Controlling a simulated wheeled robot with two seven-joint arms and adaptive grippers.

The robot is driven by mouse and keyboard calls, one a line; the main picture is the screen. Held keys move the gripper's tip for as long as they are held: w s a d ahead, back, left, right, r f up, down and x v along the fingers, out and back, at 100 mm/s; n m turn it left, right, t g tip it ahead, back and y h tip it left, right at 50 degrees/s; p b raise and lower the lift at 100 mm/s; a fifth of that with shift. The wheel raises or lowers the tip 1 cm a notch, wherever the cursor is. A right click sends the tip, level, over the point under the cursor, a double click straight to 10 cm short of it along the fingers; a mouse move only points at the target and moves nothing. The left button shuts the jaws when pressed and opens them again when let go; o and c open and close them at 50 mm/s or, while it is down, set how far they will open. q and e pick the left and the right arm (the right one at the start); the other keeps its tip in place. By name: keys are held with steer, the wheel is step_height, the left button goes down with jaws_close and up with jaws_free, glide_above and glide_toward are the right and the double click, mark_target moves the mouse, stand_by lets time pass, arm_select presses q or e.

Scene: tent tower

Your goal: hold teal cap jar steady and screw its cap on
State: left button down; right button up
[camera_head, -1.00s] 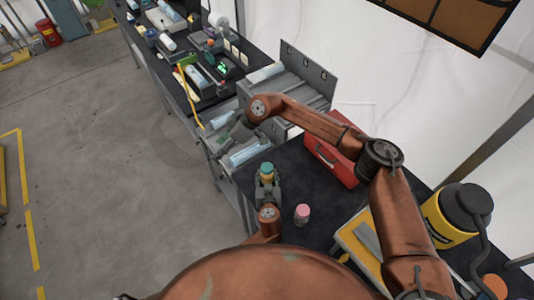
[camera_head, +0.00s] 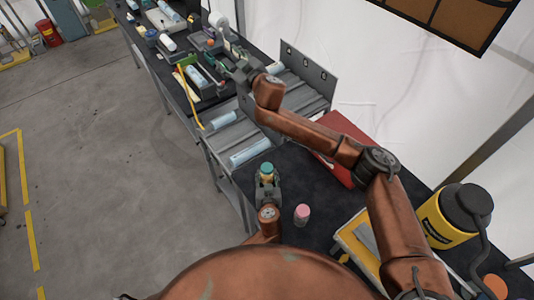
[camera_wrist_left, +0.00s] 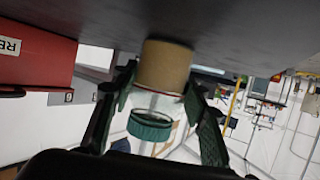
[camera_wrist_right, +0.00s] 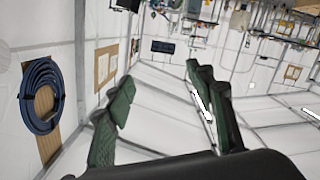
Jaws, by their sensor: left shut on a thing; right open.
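The teal cap jar (camera_head: 267,177) stands on the dark table, its teal cap (camera_head: 267,168) at the top. My left gripper (camera_head: 267,183) is shut around the jar's body. In the left wrist view the jar's tan part (camera_wrist_left: 165,66) and teal cap (camera_wrist_left: 150,125) show between the two fingers; that picture is upside down. The cap sits at the jar's mouth; I cannot tell how tight it is. My right gripper (camera_head: 240,70) is up and away, over the far bench side. In the right wrist view its fingers (camera_wrist_right: 165,110) are apart with nothing between them.
A pink-capped jar (camera_head: 302,216) stands right of my left gripper. A red toolbox (camera_head: 336,135) is partly behind my right arm. A roller conveyor (camera_head: 225,143) with light-blue bottles adjoins the table. A yellow container (camera_head: 445,222) stands at the right.

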steer(key=d+f+g+h, duration=0.1)
steer(key=d+f+h, duration=0.25)
steer(key=f, duration=0.35)
steer(key=n+g+h, duration=0.6)
steer(key=n+g, duration=0.3)
steer(key=g, duration=0.4)
glide_above(267, 167)
step_height(267, 167, down, 20)
steer(key=shift+s+r, duration=0.1)
steer(key=shift+s, duration=0.05)
steer(key=shift+f, duration=4.1)
steer(key=shift+c, duration=0.3)
